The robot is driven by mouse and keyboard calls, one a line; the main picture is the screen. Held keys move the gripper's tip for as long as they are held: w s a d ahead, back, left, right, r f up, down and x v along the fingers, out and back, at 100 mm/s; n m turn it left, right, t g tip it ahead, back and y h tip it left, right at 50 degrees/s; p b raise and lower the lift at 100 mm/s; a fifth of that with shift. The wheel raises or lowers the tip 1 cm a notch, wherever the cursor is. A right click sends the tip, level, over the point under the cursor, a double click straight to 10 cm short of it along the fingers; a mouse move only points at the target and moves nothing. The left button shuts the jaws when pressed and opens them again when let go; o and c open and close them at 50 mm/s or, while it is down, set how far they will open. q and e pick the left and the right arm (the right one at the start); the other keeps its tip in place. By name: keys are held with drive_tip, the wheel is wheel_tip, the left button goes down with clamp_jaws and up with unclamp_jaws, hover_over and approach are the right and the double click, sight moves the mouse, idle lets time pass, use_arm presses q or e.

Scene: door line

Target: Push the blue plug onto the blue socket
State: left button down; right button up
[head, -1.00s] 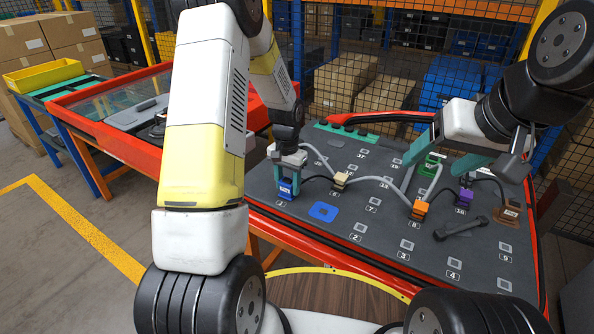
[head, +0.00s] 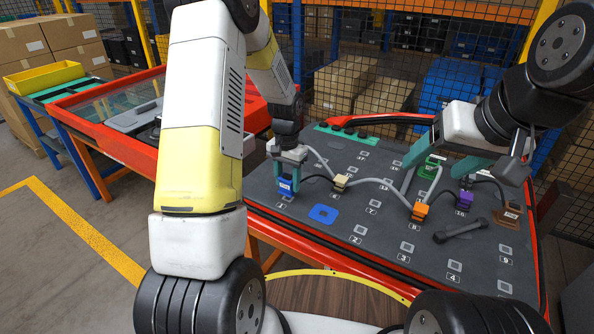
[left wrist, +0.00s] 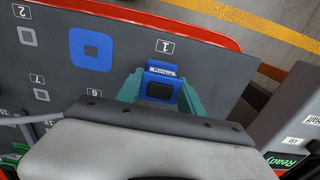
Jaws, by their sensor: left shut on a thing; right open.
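The blue plug (head: 286,187) is between the teal fingers of my left gripper (head: 287,182), at the left side of the dark panel. In the left wrist view the plug (left wrist: 161,86) sits between both fingertips of the gripper (left wrist: 160,90), with a pale label on its edge. The blue socket (head: 334,215) is a flat blue square with a dark centre, right of and nearer than the plug. In the left wrist view the socket (left wrist: 91,35) is bare and apart from the plug. My right gripper (head: 467,150) is open and empty above the panel's right side.
A beige plug (head: 340,181), an orange plug (head: 419,212), a purple plug (head: 465,198), a green plug (head: 431,168) and a brown block (head: 507,214) stand on the panel (head: 310,245), with grey and black cables. A dark bar (head: 460,231) lies at the right.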

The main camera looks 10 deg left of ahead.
sight(288, 176)
use_arm(q)
drive_tip(key=shift+r, duration=2.6)
